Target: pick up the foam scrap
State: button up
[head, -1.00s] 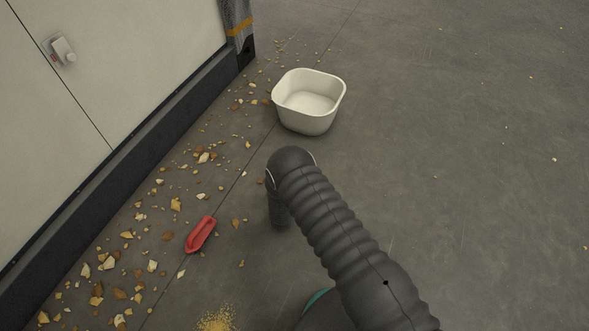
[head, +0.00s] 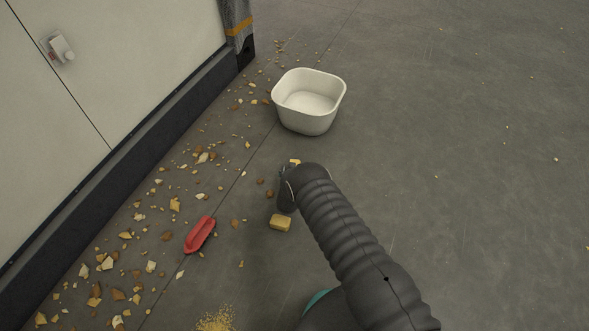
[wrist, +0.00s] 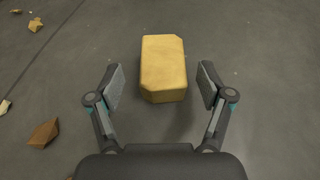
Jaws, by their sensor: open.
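The foam scrap is a yellow block with clipped corners (wrist: 163,68). In the wrist view it lies on the floor just ahead of my gripper (wrist: 161,88), centred between the fingers and apart from both. My gripper is open and empty. In the head view, a yellow block (head: 280,223), apparently the same scrap, lies on the grey floor just below the end of my arm. My gripper (head: 287,192) there is small, dark and mostly hidden by the arm.
A white bowl (head: 308,128) stands beyond my arm. A red, boat-shaped object (head: 199,235) lies to the left, among scattered chips. Another small yellow piece (head: 295,162) is partly behind my arm. A cabinet (head: 120,70) bounds the left; the right floor is mostly clear.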

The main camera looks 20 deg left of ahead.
jog(key=shift+x, duration=1.65)
jog(key=shift+w+d, duration=0.1)
jog(key=c, duration=0.8)
jog(key=shift+r, duration=0.1)
jog(key=shift+c, duration=0.2)
